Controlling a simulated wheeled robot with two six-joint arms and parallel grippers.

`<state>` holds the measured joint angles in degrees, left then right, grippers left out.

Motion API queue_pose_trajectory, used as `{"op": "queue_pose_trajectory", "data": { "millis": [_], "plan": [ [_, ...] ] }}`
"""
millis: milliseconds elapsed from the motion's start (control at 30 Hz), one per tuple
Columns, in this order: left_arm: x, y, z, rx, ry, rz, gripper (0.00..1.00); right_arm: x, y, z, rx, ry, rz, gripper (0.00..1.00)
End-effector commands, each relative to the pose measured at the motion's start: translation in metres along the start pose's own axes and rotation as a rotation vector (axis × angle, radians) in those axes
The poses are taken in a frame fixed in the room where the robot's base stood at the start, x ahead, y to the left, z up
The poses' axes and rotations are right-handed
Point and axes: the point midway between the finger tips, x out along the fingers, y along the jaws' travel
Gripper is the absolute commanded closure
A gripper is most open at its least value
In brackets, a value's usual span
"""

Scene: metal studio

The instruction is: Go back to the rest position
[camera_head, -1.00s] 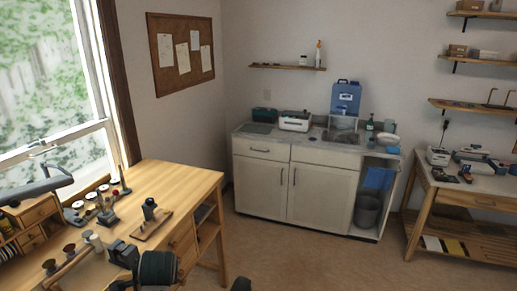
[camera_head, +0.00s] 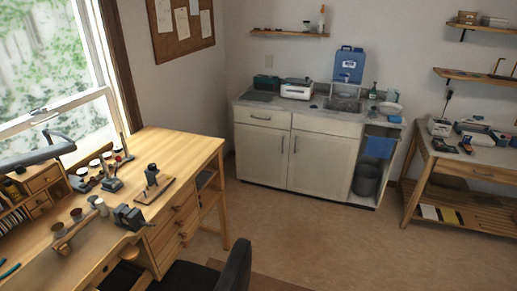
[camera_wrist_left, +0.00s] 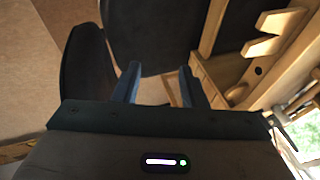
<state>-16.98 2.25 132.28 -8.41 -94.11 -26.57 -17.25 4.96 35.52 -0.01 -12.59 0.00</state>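My left gripper (camera_wrist_left: 158,85) shows only in the left wrist view. Its two blue-grey fingers stand apart with nothing between them, so it is open and empty. Behind the fingers are dark chair parts (camera_wrist_left: 85,75), the floor and wooden furniture. Neither gripper shows in the head view now, and my right gripper is in no view.
A wooden workbench (camera_head: 190,148) with a vise (camera_head: 128,217) and small tools stands at the left. A dark chair (camera_head: 236,268) is at its front. A white cabinet (camera_head: 262,158) and a side table (camera_head: 468,160) stand behind. Open floor (camera_head: 320,230) lies between.

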Motion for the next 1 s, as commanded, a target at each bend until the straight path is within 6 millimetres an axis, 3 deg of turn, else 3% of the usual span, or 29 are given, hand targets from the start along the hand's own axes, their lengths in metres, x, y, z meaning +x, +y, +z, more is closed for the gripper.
{"op": "queue_pose_trajectory", "data": {
  "millis": [33, 200, 533, 867, 1000],
  "plan": [
    [-0.004, 0.007, 0.015, -0.046, -0.004, 0.014, 0.62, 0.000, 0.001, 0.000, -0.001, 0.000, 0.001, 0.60],
    [-0.017, 0.024, 0.045, -0.184, -0.005, 0.053, 0.62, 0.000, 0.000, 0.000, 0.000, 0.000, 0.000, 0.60],
    [-0.037, 0.048, 0.086, -0.384, -0.023, 0.116, 0.62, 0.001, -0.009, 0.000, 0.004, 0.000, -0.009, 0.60],
    [0.061, 0.064, 0.093, -0.384, -0.052, 0.120, 0.62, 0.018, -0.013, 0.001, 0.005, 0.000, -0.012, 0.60],
    [0.114, 0.075, 0.104, -0.386, -0.068, 0.123, 0.62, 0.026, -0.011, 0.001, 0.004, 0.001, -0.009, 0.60]
  ]
}}
